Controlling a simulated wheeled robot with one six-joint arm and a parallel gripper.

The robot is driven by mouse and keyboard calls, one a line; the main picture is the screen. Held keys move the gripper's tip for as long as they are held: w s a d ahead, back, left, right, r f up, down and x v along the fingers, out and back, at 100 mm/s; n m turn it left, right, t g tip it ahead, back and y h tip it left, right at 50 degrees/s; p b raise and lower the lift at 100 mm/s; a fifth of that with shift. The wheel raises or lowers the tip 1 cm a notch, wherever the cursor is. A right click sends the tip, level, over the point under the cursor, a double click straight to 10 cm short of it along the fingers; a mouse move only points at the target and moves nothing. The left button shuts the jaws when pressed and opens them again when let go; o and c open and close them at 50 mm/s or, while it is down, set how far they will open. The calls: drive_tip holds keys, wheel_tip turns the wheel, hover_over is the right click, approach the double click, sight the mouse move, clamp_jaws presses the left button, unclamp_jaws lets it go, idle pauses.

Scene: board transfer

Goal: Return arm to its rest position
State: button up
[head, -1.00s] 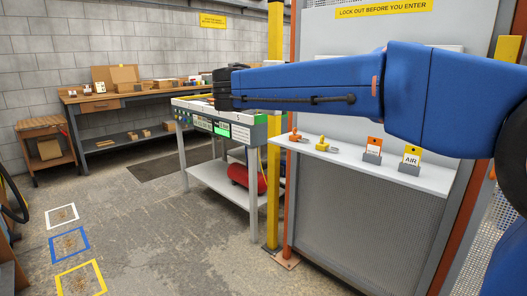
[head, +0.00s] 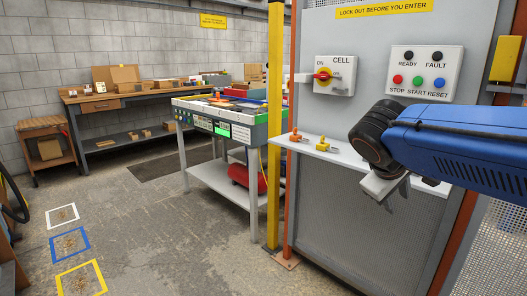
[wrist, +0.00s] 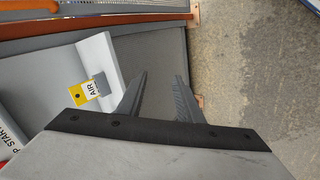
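My blue arm (head: 465,150) reaches in from the right edge of the head view. My gripper (head: 388,196) hangs at its end, pointing down, in front of the right part of the panel's shelf. In the wrist view my gripper (wrist: 162,78) has its two fingers apart with nothing between them. In the head view my arm hides that part of the shelf.
A yellow post (head: 274,130) and a loaded table (head: 225,135) stand left. The floor at left is open.

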drive_tip(key=s+a+f+m+y, duration=0.3)
drive_tip(key=s+f+m+y, duration=0.2)
drive_tip(key=s+f, duration=1)
drive_tip(key=shift+s+f+y, duration=0.35)
drive_tip(key=shift+s+y, duration=0.15)
drive_tip(key=shift+s, duration=0.35)
